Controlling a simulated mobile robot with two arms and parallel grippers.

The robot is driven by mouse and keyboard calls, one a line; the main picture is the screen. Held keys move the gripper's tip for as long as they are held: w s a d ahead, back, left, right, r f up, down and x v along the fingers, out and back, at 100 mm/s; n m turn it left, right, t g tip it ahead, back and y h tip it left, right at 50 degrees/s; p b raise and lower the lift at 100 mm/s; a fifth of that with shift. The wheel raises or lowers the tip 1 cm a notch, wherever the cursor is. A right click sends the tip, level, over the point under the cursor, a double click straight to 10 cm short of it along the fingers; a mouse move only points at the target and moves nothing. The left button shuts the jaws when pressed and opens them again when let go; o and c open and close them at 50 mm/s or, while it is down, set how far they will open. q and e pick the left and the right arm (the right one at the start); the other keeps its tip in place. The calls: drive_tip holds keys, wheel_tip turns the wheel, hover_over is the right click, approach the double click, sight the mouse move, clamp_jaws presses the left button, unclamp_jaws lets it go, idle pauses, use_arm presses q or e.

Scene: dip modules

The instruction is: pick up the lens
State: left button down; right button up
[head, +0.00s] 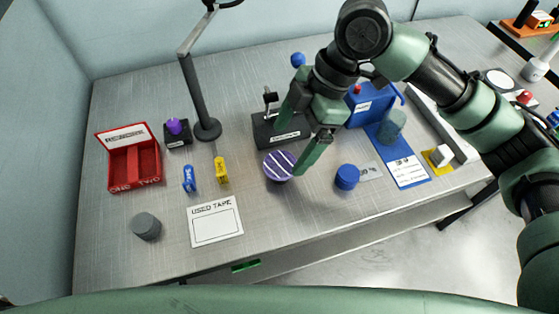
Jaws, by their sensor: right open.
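No object is plainly marked as a lens, and I cannot tell for certain which one it is. A round purple disc with white stripes (280,165) lies on the grey table in front of a dark labelled stand (268,132). My right gripper (288,152) hangs over the disc, with one finger near its right edge and the other behind it over the stand. The fingers are spread wide with nothing between them. I cannot tell whether a finger touches the disc. My left gripper is out of view.
A red two-part box (133,168), a lamp post (200,100) and a small dark stand with a purple top (175,130) are left. Blue (188,178) and yellow (222,170) pieces lie nearer. A blue cylinder (347,177) stands right of the disc.

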sight(281, 164)
drive_tip(key=x, duration=0.5)
drive_tip(key=shift+w+d+f, duration=0.1)
drive_tip(key=shift+w+d, duration=0.05)
drive_tip(key=shift+d, duration=0.15)
drive_tip(key=c, duration=1.4)
drive_tip(key=shift+c, duration=0.2)
